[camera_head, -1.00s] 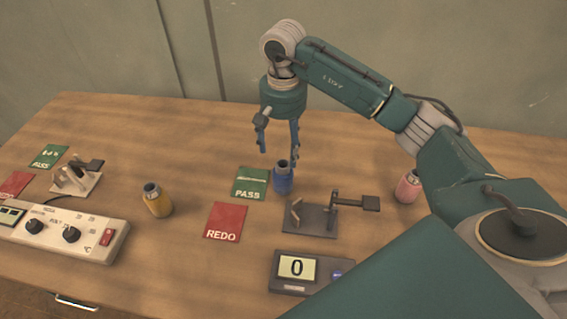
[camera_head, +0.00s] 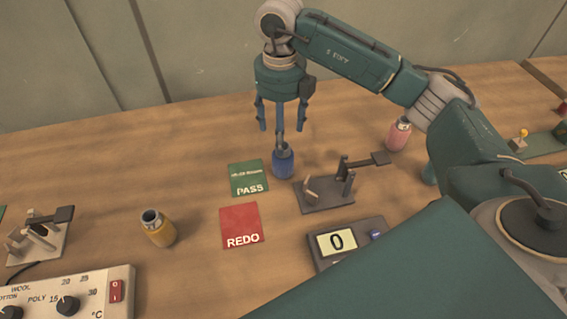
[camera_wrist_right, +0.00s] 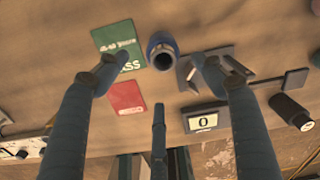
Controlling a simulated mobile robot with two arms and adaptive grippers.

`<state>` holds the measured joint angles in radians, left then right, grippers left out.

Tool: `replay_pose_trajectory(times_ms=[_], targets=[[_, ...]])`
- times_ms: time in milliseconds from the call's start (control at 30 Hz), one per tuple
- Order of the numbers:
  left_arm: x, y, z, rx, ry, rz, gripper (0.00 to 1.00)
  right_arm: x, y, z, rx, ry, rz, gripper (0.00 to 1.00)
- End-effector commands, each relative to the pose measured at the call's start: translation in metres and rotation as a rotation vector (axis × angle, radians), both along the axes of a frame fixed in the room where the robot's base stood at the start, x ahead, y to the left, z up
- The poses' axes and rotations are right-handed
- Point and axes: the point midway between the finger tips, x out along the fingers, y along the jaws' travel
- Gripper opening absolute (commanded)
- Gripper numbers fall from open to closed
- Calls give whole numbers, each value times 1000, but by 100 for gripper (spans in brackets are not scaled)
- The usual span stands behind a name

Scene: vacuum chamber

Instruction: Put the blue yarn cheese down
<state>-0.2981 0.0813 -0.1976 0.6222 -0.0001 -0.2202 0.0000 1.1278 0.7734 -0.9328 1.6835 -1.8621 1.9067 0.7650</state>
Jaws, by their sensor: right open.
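The blue yarn cheese (camera_head: 282,162), a cylinder with a dark hollow at its top, stands upright on the table just right of the green PASS card (camera_head: 249,178). In the right wrist view, the blue cheese (camera_wrist_right: 161,50) is beside the PASS card (camera_wrist_right: 118,45); I cannot tell whether they touch. My right gripper (camera_head: 281,125) is open above the cheese, its fingers spread. In the head view one finger overlaps the cheese's top edge. The wrist view shows nothing between the fingertips (camera_wrist_right: 153,68) clearly gripped. My left gripper is not in view.
A red REDO card (camera_head: 241,226) lies in front of the PASS card. A dark clamp-like stand (camera_head: 326,195) and a display reading 0 (camera_head: 337,242) are close on the right. A yellow cylinder (camera_head: 158,229) stands left, a pink one (camera_head: 398,134) right. The table behind is clear.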

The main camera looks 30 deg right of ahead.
Motion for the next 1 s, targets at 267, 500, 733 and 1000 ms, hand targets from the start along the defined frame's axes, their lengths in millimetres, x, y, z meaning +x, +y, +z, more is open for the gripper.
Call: replay_pose_trajectory(times_ms=[267, 500, 733, 1000], targets=[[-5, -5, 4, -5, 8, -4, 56, -1, 1, -19, -2, 4, -118, 68], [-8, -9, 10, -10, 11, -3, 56, 0, 0, -52, 0, 2, -116, 68], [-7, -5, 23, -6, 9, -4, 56, 3, -1, -71, -2, 4, -115, 68], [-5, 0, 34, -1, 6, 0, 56, 7, -2, -106, 0, 0, -114, 68]])
